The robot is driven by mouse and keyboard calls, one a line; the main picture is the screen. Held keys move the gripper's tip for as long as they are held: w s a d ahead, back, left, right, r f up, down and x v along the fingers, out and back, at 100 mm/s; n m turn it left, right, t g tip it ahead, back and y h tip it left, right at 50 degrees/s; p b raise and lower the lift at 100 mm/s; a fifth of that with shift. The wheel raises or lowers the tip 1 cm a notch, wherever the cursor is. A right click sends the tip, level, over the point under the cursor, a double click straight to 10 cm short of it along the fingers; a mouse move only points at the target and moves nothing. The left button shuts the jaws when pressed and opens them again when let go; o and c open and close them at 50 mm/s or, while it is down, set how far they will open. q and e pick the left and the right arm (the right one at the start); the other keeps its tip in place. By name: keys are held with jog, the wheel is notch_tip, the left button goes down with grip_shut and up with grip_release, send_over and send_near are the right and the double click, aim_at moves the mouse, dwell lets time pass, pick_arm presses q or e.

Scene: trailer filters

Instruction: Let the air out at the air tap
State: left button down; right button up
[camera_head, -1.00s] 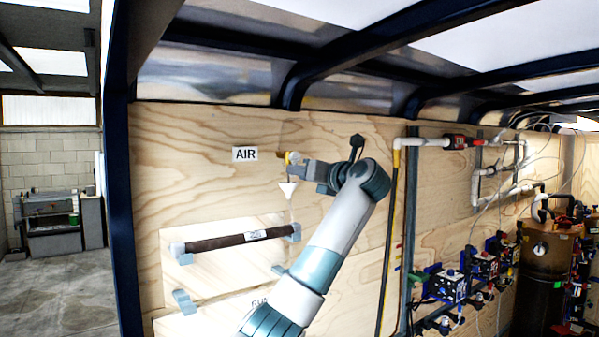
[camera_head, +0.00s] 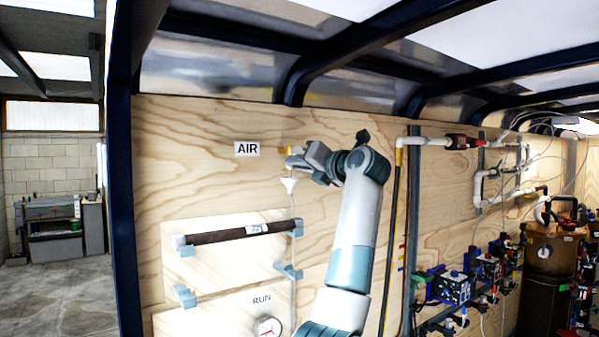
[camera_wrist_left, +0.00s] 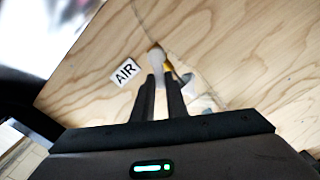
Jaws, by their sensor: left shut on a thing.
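The air tap (camera_head: 290,150) is on the plywood wall, right of the AIR sign (camera_head: 246,149). Only a bit of its yellow part shows in the head view, behind my gripper. In the left wrist view a pale rounded tap handle (camera_wrist_left: 156,59) sits at my fingertips, with a yellow part beside it. My left gripper (camera_head: 293,160) is shut on the tap handle; the fingers (camera_wrist_left: 162,80) point at the wall on both sides of it. A white funnel (camera_head: 289,184) hangs just below the tap. My right gripper is not in view.
A dark filter tube (camera_head: 228,234) lies in grey wall clips below the funnel. A gauge (camera_head: 267,328) sits under the RUN label. Wall left of the AIR sign is clear.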

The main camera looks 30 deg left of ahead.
pick_arm(q)
jog(key=shift+s+a+r+m+b, duration=0.1)
jog(key=shift+s+r+m+b, duration=0.35)
jog(key=shift+m, duration=1.5)
jog(key=shift+s+a+r+m+b, duration=0.1)
jog(key=shift+r+m+b, duration=0.65)
jog(key=shift+m, duration=1.15)
jog(key=shift+s+a+r+m+b, duration=0.1)
jog(key=shift+s+r+m+b, duration=0.45)
jog(key=shift+m, duration=1.4)
jog(key=shift+w+f, duration=0.15)
jog(key=shift+w, duration=0.2)
jog(key=c, duration=1.9)
grip_release()
jog(key=shift+o, duration=0.7)
jog(key=shift+w+d, duration=0.1)
jog(key=shift+f+b, duration=0.1)
jog(key=shift+b, duration=0.2)
